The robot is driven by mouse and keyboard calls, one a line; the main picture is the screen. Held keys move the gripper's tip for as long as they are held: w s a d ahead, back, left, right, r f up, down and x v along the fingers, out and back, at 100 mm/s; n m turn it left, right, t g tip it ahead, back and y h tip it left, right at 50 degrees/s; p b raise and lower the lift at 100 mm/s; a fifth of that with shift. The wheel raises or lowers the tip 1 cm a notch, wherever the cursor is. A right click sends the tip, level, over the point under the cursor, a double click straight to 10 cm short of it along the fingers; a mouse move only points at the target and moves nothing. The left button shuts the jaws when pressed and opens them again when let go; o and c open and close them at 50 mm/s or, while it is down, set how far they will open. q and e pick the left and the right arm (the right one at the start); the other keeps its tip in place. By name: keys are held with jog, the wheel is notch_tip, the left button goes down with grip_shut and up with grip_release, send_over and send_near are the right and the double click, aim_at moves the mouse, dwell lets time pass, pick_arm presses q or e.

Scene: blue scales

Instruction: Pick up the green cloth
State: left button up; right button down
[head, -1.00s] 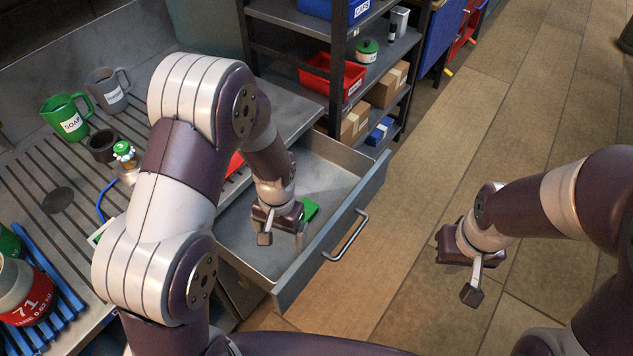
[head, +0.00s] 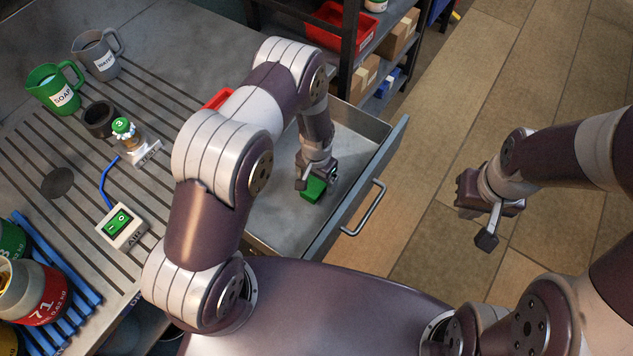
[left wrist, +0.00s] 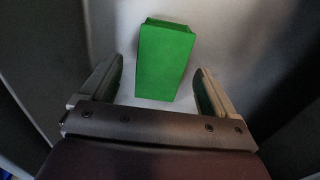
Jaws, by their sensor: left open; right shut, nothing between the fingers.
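The green cloth (head: 313,188) looks like a small folded block and lies on the floor of the open metal drawer (head: 275,222). My left gripper (head: 316,186) is inside the drawer, close to the cloth. In the left wrist view, the cloth (left wrist: 165,60) lies ahead of and partly between the open fingers (left wrist: 160,92), with a gap on either side. My right gripper (head: 487,216) is shut and empty over the wooden floor at the right, well away from the drawer.
The drawer front with its handle (head: 364,208) borders the right side. A shelf with a red bin (head: 343,25) stands behind.

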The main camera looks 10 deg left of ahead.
pick_arm(q)
jog(key=shift+f, duration=0.5)
jog(key=shift+w+f, duration=0.1)
jog(key=shift+f, duration=0.05)
jog(key=c, duration=1.2)
jog(key=shift+o, duration=0.2)
